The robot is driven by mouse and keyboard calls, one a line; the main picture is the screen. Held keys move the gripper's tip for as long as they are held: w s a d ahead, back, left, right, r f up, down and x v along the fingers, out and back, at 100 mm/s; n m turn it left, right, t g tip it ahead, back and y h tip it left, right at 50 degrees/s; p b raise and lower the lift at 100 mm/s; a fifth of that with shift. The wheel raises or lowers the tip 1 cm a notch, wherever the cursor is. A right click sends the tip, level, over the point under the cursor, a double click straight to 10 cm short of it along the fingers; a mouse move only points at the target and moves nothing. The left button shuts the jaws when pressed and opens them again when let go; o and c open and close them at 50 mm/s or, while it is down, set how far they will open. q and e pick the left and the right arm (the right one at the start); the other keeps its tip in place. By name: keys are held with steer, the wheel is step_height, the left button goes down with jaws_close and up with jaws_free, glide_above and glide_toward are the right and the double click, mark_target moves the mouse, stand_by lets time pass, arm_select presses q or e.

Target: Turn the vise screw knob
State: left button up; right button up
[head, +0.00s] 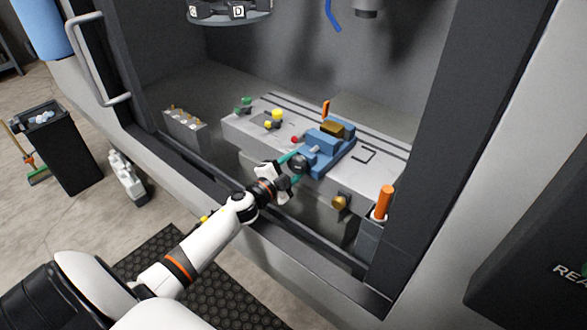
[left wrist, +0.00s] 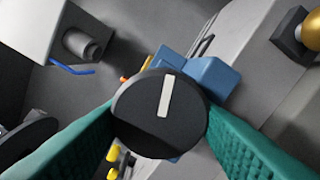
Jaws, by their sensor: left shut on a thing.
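The vise (head: 326,150) is blue and sits on the slotted machine table, with a brass-coloured block (head: 333,129) at its jaws. Its screw knob (head: 299,163) is a dark round disc at the near end. In the left wrist view the knob (left wrist: 160,112) fills the middle, with a pale bar mark standing nearly upright, tilted slightly right. My left gripper (head: 291,160) has teal fingers, one on each side of the knob, and is shut on it. The blue vise body (left wrist: 213,78) shows behind the knob. My right gripper is not in view.
The grey table (head: 240,130) carries yellow and green pieces and a red ball (head: 294,140) left of the vise. An orange cylinder (head: 384,201) stands at the right front. A brass knob (head: 340,202) is below the table edge. The booth frame borders the opening.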

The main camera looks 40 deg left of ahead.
arm_select(q)
steer(key=m+b, duration=0.1)
steer(key=m, duration=0.5)
steer(key=shift+b, duration=0.35)
steer(key=m+b, duration=0.1)
steer(key=m, duration=0.4)
steer(key=shift+r, duration=0.1)
steer(key=shift+m, duration=0.3)
steer(key=o, duration=1)
steer(key=shift+s, duration=0.15)
steer(key=shift+s+a+b, duration=0.15)
steer(key=shift+s+b, duration=0.35)
steer(key=shift+s, duration=1.45)
steer(key=shift+s+a+b, duration=0.15)
steer(key=shift+s+b, duration=0.4)
steer(key=shift+s, duration=1.4)
steer(key=shift+s+a+b, duration=0.15)
steer(key=shift+s+b, duration=0.35)
steer(key=shift+s, duration=1.45)
